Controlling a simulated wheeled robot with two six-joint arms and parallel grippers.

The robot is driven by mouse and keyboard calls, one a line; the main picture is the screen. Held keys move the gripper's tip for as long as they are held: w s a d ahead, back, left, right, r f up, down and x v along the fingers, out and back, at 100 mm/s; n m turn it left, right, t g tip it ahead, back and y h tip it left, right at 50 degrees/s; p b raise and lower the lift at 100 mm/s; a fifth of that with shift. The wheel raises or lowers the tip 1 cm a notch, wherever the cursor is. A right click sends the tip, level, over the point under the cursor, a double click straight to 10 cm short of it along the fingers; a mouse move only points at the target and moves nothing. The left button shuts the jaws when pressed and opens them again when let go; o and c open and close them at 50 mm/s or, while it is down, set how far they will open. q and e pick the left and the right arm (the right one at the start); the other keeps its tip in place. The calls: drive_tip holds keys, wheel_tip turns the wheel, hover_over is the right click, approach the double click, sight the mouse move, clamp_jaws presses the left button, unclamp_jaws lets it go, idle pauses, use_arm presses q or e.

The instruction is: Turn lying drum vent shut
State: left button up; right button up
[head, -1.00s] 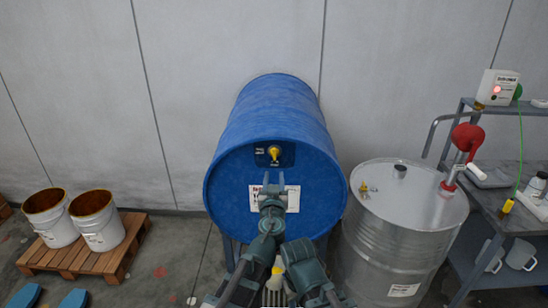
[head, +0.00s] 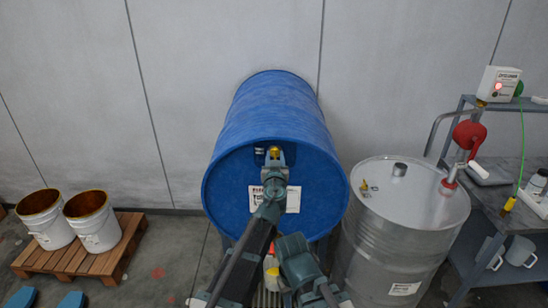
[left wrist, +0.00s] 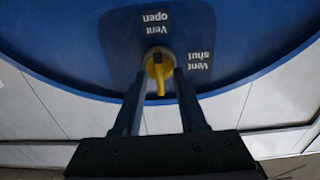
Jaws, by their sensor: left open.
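The blue drum (head: 235,190) lies on its side, its round end facing me. Near the top of that end is the yellow vent (head: 274,152), partly hidden by my left gripper (head: 274,163). In the left wrist view the picture is upside down: the vent (left wrist: 158,64) has its lever pointing down the picture, away from the "Vent open" label (left wrist: 155,22). The "Vent shut" label (left wrist: 199,61) is at the right. My left gripper (left wrist: 159,80) is open, one finger on each side of the lever; I cannot tell whether they touch it.
A grey steel drum (head: 390,240) with a red pump (head: 466,138) stands close at the right, beside a grey cart (head: 520,210). Two white buckets (head: 95,228) stand on a pallet (head: 60,262) at the left. A wall (head: 180,80) is behind.

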use_arm(q)
clamp_jaws()
idle(0.3)
drive_tip(key=m, duration=0.5)
drive_tip(key=shift+d, duration=0.15)
drive_tip(key=m, duration=0.4)
drive_tip(key=shift+f, duration=0.15)
drive_tip(key=m, duration=0.5)
drive_tip(key=shift+d+f, duration=0.1)
drive_tip(key=shift+d, duration=0.05)
drive_tip(key=shift+f+m+b, duration=0.1)
drive_tip(key=shift+m+b, duration=0.2)
drive_tip(key=shift+m, duration=1.6)
